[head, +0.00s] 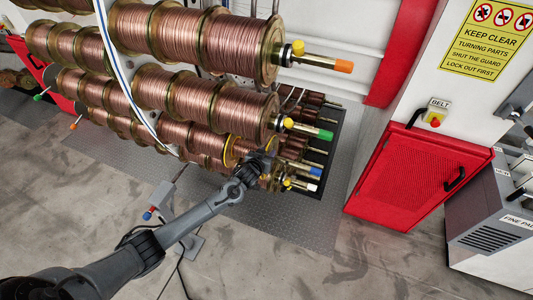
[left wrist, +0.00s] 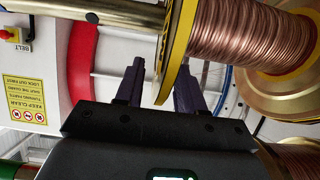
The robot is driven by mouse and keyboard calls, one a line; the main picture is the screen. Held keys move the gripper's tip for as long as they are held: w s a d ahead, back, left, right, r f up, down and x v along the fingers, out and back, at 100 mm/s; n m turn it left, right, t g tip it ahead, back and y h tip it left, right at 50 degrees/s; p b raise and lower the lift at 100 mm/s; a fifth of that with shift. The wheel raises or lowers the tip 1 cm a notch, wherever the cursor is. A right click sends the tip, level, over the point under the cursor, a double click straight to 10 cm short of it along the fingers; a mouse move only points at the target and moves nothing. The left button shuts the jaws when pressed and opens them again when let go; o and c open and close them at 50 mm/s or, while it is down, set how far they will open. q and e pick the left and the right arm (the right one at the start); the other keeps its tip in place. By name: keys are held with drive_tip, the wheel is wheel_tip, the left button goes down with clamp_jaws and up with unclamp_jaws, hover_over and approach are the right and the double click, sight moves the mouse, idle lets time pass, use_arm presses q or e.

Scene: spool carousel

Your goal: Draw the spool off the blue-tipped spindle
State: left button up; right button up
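The blue-tipped spindle (head: 315,171) points right, low on the carousel, between the green tip above and a pale tip below. A copper-wound spool with yellow-edged flanges (head: 230,151) sits near it, partly hidden by my left gripper (head: 268,152). In the left wrist view, the spool's yellow-rimmed flange (left wrist: 177,50) hangs between the two dark fingers of my left gripper (left wrist: 160,88). The fingers are apart, with a clear gap between the flange and the left finger. I cannot tell whether the right finger touches. My right gripper is out of view.
Larger copper spools stand above on an orange-tipped spindle (head: 344,66) and a green-tipped spindle (head: 325,135), close over my gripper. A red guard (head: 415,180) and a grey machine (head: 490,220) stand to the right.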

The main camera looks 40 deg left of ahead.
use_arm(q)
clamp_jaws()
idle(1.3)
drive_tip(key=shift+w+r, duration=0.1)
drive_tip(key=shift+r, duration=0.3)
drive_tip(key=shift+d, duration=0.15)
